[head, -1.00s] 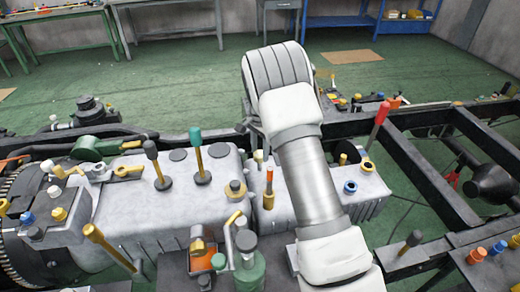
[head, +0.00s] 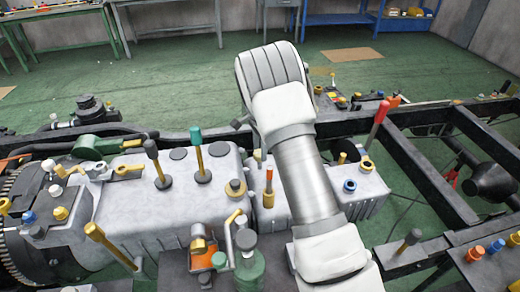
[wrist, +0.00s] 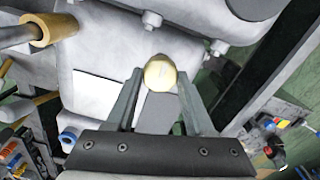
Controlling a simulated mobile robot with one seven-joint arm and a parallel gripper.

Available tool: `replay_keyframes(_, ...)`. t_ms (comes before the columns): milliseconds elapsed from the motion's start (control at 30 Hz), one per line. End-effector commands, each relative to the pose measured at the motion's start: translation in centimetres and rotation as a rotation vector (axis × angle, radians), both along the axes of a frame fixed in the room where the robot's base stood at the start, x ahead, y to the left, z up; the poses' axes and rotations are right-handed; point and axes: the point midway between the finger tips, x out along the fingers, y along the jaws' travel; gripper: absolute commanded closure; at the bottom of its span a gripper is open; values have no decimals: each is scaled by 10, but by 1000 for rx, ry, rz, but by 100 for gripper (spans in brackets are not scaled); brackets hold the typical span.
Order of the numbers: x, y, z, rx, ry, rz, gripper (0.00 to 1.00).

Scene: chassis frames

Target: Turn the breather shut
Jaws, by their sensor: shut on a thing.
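A pale yellow rounded knob (wrist: 160,73), which looks like the breather, sits between the fingertips of my gripper (wrist: 160,80) in the wrist view. The two grey fingers are shut on it from either side. It stands over the grey housing (wrist: 100,60); its lower part is hard to make out. In the head view my white and silver arm reaches over the right part of the grey housing (head: 275,215), and hides the fingertips and the held knob.
A lever with a red handle (head: 378,125) stands right of my arm, near a blue ring (head: 350,185). An orange-topped rod (head: 268,182) and a green-handled lever (head: 198,155) stand to the left. Black frame rails (head: 430,175) lie to the right.

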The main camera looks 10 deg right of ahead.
Motion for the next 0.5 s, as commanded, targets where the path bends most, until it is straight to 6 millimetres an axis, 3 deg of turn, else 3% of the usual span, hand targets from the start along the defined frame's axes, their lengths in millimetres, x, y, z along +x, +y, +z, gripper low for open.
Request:
replay_keyframes(67, 1, 0, 1, 1, -2, -3, 100)
replay_keyframes(100, 1, 0, 1, 1, -2, -3, 40)
replay_keyframes(200, 0, 0, 1, 1, -2, -2, 22)
replay_keyframes(233, 0, 0, 0, 1, -2, -2, 17)
replay_keyframes(500, 0, 0, 0, 1, -1, 0, 17)
